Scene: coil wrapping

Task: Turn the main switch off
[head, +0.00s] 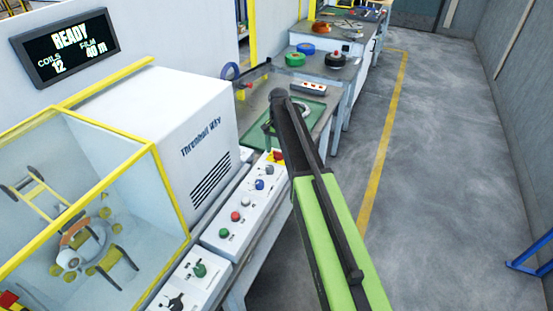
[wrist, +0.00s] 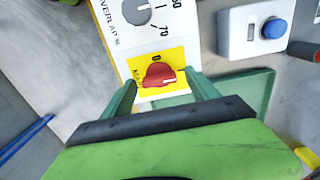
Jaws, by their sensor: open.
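The main switch is a red rotary knob (wrist: 158,75) on a yellow plate (wrist: 140,62) at the end of the control panel. The knob lies roughly crosswise in the wrist view, with a white mark on its right end, towards the plate's right-hand mark. A "0" is printed above it. My gripper (wrist: 163,92) is open, with one green finger on each side of the knob; I cannot tell whether they touch it. In the head view the red and yellow switch (head: 278,156) shows beside my arm, which partly hides the area around my gripper.
The control panel (head: 226,217) carries several coloured buttons and knobs. A display (head: 65,46) reads READY. A wrapping machine with a yellow-framed guard (head: 95,205) stands left. A green tray (head: 313,112) and a blue-button box (wrist: 254,30) lie close by.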

